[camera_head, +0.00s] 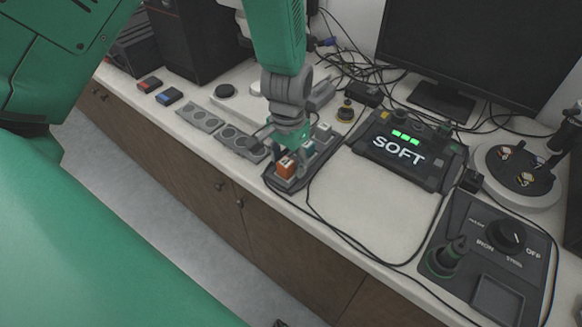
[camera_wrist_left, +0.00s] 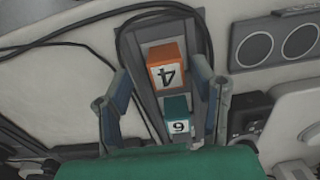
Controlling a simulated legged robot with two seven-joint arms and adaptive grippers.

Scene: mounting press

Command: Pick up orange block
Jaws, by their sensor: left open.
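The orange block (camera_head: 286,167) stands in a grey tray (camera_head: 276,186) near the front edge of the counter. In the left wrist view the orange block (camera_wrist_left: 168,65) shows a number 4 on a white face, and a teal block (camera_wrist_left: 178,117) with a 6 sits beside it in the same tray. My left gripper (camera_head: 279,157) is over the tray, pointing down. In the left wrist view my left gripper (camera_wrist_left: 163,85) is open, with its fingers on either side of the blocks. I cannot tell whether a finger touches the orange block. The right gripper is not seen.
Grey plates with round recesses (camera_head: 240,141) lie left of the tray. A black cable (camera_head: 309,209) runs along the counter near the tray. A monitor (camera_head: 484,50) stands behind.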

